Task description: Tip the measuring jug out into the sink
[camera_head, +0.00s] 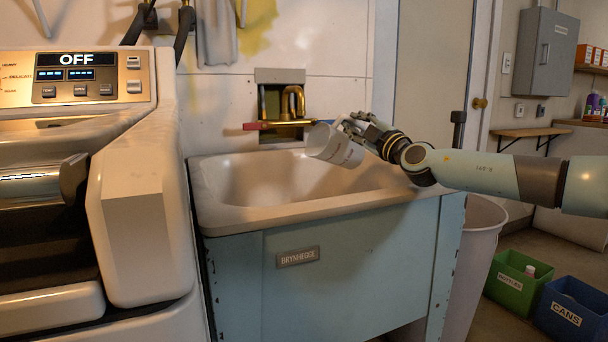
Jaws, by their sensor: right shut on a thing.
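The white measuring jug (333,146) is held above the sink basin, tilted well over with its wide end toward the left. My right gripper (352,127) is shut on the jug at its right side, its arm coming in from the right. The sink (232,213) is a beige basin set in a pale blue cabinet. Whether anything is in the jug or flowing out of it cannot be made out. My left gripper is not in view.
A brass tap (291,105) stands at the back wall, just behind the jug. A white machine (135,215) stands close at the left. A grey bin (484,225), a green crate (517,284) and a blue crate (573,311) stand at the right.

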